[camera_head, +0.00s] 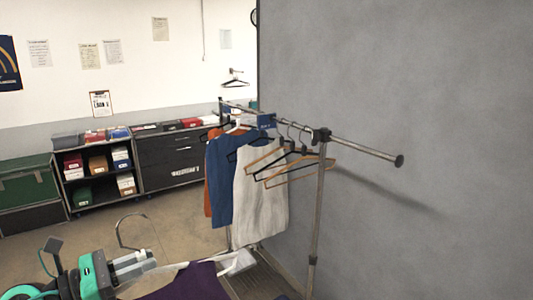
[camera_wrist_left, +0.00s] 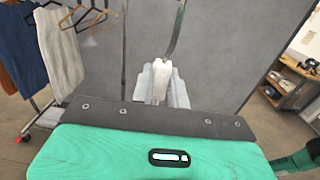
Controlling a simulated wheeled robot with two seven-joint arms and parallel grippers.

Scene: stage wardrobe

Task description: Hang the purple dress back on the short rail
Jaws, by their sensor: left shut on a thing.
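The purple dress (camera_head: 188,283) hangs from a pale hanger (camera_head: 172,267) at the bottom of the head view; its lower part is cut off. My left gripper (camera_head: 143,264) is shut on the hanger near its neck, and the metal hook (camera_head: 120,228) rises above the jaws. In the left wrist view the jaws (camera_wrist_left: 160,82) grip the hanger's neck, with the hook (camera_wrist_left: 180,30) above; the dress is not visible there. The short rail (camera_head: 360,148) is to the right of and beyond my gripper, its free end at right. My right gripper is out of view.
A blue garment (camera_head: 226,178) and a whitish one (camera_head: 260,200) hang on the rail, with an orange one (camera_head: 207,187) behind. Several empty hangers (camera_head: 290,172) hang near the upright (camera_head: 318,220). The rail's outer end is bare. A grey wall (camera_head: 430,90) stands behind it.

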